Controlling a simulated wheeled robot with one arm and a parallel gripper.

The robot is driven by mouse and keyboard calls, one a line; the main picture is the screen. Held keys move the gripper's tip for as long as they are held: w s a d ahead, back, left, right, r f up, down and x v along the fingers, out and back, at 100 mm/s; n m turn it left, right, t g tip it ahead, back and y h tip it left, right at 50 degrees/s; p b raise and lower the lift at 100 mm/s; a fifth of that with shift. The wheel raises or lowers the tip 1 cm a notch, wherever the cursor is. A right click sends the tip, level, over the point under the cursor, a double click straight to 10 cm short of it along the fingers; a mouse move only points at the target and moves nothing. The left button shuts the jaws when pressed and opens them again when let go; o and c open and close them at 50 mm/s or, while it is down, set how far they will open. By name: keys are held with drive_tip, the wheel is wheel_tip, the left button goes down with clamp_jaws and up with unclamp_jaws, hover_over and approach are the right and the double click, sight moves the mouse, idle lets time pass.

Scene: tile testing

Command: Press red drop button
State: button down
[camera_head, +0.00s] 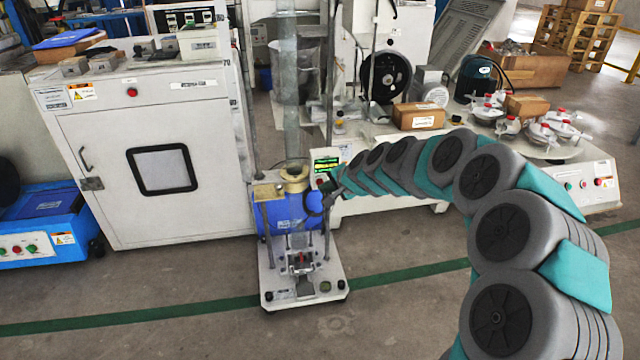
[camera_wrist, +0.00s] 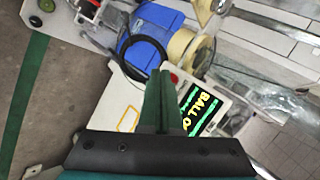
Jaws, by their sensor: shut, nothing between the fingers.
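A small control panel with a lit display (camera_head: 327,165) stands beside the drop-test machine (camera_head: 292,215). In the wrist view the display (camera_wrist: 204,108) shows yellow and green letters, and a red button (camera_wrist: 173,78) sits beside it on the light panel face. My gripper (camera_wrist: 160,78) is shut and empty, its dark fingers pointing at the panel just left of the red button. Whether the fingertips touch the panel or button I cannot tell. In the head view my arm reaches in from the right, and its end hides part of the panel.
A blue box (camera_head: 283,212) and a black cable (camera_wrist: 140,50) are close to the panel. A clear vertical tube (camera_head: 290,80) rises above the machine. A white cabinet (camera_head: 150,200) stands left, and a table with a cardboard box (camera_head: 415,116) stands behind my arm.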

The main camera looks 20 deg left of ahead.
drive_tip(key=shift+w+a, duration=0.35)
drive_tip(key=shift+w, duration=0.15)
idle(0.9)
drive_tip(key=shift+s+d, duration=0.5)
drive_tip(key=shift+s, duration=0.2)
idle(0.3)
drive_tip(key=shift+s+d+b, duration=0.1)
drive_tip(key=shift+s+d, duration=0.35)
drive_tip(key=shift+s, duration=0.25)
drive_tip(key=shift+s+d+b, duration=0.1)
drive_tip(key=shift+s+d, duration=0.3)
drive_tip(key=shift+s, duration=0.35)
drive_tip(key=shift+s+d+b, duration=0.1)
drive_tip(key=shift+s+d, duration=0.35)
drive_tip(key=shift+s, duration=0.25)
